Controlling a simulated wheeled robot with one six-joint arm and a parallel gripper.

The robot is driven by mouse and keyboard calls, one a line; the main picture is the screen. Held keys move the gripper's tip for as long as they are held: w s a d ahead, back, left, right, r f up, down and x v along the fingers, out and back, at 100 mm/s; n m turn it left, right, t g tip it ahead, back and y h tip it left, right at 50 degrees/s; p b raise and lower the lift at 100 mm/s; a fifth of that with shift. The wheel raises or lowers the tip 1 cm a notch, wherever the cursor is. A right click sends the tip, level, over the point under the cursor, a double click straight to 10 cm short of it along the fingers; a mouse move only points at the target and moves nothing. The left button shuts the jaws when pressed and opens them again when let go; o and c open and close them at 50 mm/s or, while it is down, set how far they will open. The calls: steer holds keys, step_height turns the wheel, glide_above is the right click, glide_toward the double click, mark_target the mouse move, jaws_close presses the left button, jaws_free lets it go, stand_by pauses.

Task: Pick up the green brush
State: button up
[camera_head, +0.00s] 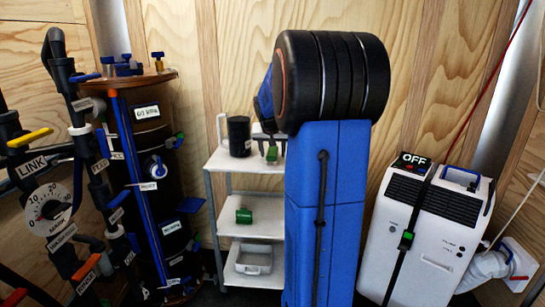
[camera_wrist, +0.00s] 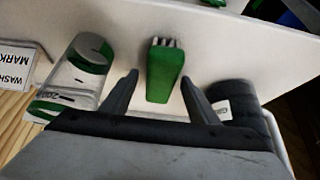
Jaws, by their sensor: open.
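The green brush (camera_wrist: 163,75) is upper centre in the wrist view, with pale bristles at its far end. It is over the white top shelf (camera_wrist: 230,55). My gripper (camera_wrist: 158,88) is open, with one dark finger on each side of the brush and gaps between. In the head view my gripper (camera_head: 272,143) is above the top shelf of the white cart (camera_head: 222,160), partly hidden by my arm. A bit of the green brush (camera_head: 272,155) shows below it. I cannot tell how high the fingers are above the shelf.
A black cylinder (camera_head: 239,136) stands left of my gripper on the top shelf. A clear cylinder with green bands (camera_wrist: 82,70) is left in the wrist view. A green object (camera_head: 244,215) is on the middle shelf. A white machine (camera_head: 425,235) stands right, pipes left.

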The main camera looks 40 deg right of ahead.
mark_target(273, 150)
steer(key=c, duration=1.2)
steer(key=shift+c, duration=0.2)
steer(key=shift+r, duration=0.15)
step_height(273, 150, up, 10)
steer(key=shift+f, duration=0.1)
